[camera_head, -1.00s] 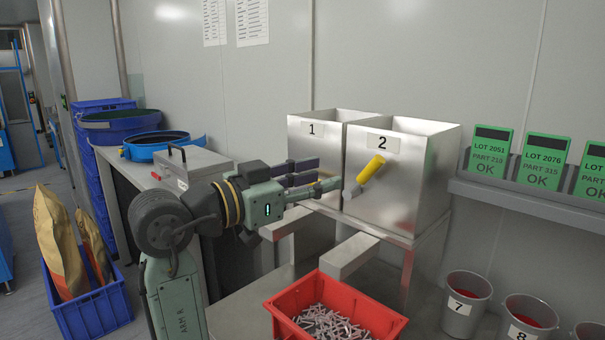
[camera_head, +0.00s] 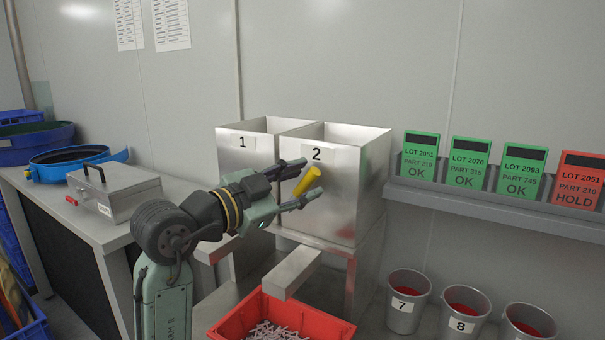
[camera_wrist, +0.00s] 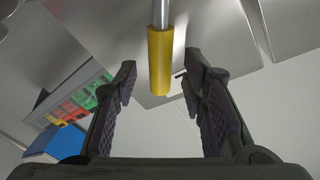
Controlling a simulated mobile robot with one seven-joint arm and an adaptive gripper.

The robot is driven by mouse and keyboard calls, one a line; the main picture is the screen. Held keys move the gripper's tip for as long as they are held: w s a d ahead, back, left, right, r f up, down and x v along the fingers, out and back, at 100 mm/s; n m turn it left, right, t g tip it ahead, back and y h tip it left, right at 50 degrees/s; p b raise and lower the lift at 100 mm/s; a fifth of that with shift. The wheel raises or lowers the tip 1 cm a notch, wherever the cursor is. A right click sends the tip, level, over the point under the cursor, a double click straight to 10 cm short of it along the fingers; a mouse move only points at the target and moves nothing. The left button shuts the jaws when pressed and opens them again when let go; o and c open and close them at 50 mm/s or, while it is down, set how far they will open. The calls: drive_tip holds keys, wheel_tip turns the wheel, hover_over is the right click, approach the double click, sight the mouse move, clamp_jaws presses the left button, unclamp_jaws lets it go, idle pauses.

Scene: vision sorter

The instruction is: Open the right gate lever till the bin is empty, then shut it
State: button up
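The right gate lever has a yellow handle (camera_head: 308,180) on the front of metal bin 2 (camera_head: 345,205), tilted up to the right. My gripper (camera_head: 303,184) is at the lever with its fingers apart, one above and one below the handle. In the wrist view the yellow handle (camera_wrist: 160,62) lies between the open fingers (camera_wrist: 158,85), with a gap on both sides. Bin 1 (camera_head: 240,152) stands to the left of bin 2. The inside bottoms of both bins are hidden. A red crate (camera_head: 335,326) with small pale parts stands below the chutes.
A metal chute (camera_head: 290,272) juts out under bin 2. Grey buckets 7 (camera_head: 405,312) and 8 (camera_head: 458,322) stand at right. A shelf (camera_head: 470,205) carries green OK cards and a red HOLD card (camera_head: 578,180). A metal case (camera_head: 115,192) sits on the left bench.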

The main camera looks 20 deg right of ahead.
drive_tip(key=shift+w+d, duration=0.2)
drive_tip(key=shift+d, duration=0.2)
drive_tip(key=shift+c, duration=0.2)
clamp_jaws()
idle(0.5)
